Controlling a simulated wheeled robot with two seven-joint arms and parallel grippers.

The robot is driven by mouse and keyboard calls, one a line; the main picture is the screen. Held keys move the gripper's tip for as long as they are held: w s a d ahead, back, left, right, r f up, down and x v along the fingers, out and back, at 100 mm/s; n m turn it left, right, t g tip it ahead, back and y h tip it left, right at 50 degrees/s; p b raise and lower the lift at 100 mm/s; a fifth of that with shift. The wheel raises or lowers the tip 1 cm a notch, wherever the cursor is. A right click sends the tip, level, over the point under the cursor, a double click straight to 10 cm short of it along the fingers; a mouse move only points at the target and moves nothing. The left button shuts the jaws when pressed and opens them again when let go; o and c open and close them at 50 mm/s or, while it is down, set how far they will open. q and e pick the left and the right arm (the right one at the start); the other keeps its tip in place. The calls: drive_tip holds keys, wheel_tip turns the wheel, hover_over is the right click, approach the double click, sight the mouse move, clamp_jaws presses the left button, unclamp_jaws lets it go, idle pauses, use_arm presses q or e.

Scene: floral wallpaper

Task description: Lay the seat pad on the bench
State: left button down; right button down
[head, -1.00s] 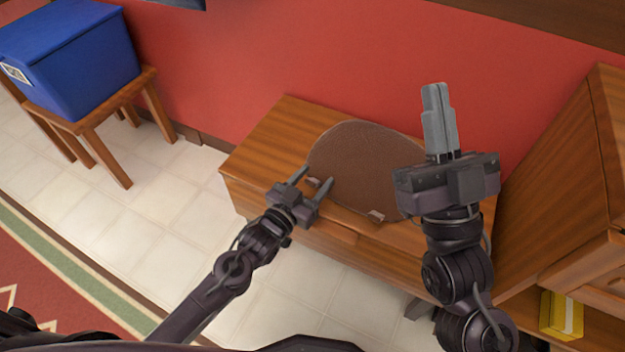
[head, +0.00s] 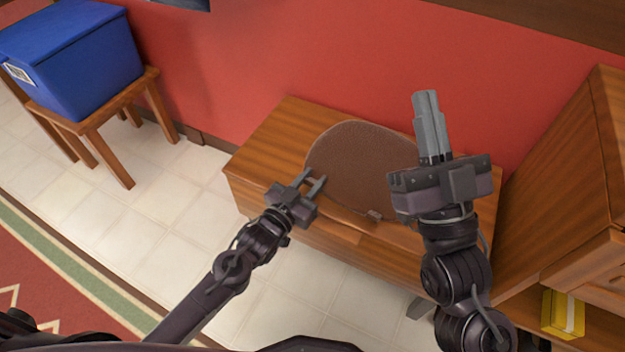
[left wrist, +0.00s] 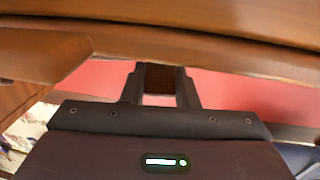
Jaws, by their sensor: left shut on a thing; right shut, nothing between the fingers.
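The seat pad (head: 358,165) is brown, textured and rounded at the back. It appears over the top of the wooden bench (head: 268,135); I cannot tell whether it lies fully flat. A small pale tab (head: 375,215) shows at its near edge. My left gripper (head: 311,181) is at the pad's near left edge, shut on it. In the left wrist view a brown textured piece of the pad (left wrist: 160,79) sits between the fingers. My right gripper (head: 428,105) is shut and empty, pointing up, and hides the pad's right side in the head view.
A red wall (head: 260,60) stands behind the bench. A wooden cabinet (head: 555,170) is close on the right, with a yellow object (head: 563,313) on its low shelf. A blue bin (head: 75,55) sits on a wooden stool (head: 120,105) at the left. Tiled floor lies open between.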

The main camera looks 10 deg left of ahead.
use_arm(q)
drive_tip(key=shift+a, duration=0.25)
drive_tip(key=c, duration=1.1)
unclamp_jaws()
drive_tip(key=shift+o, duration=0.2)
use_arm(e)
drive_tip(key=shift+w+a+f+g, duration=0.1)
drive_tip(key=shift+a+f+g, duration=0.1)
drive_tip(key=shift+f, duration=0.15)
drive_tip(key=shift+w+a+f+g, duration=0.1)
drive_tip(key=shift+f+g, duration=0.1)
drive_tip(key=shift+f, duration=0.15)
use_arm(q)
drive_tip(key=shift+s, duration=0.15)
use_arm(e)
drive_tip(key=shift+r, duration=0.1)
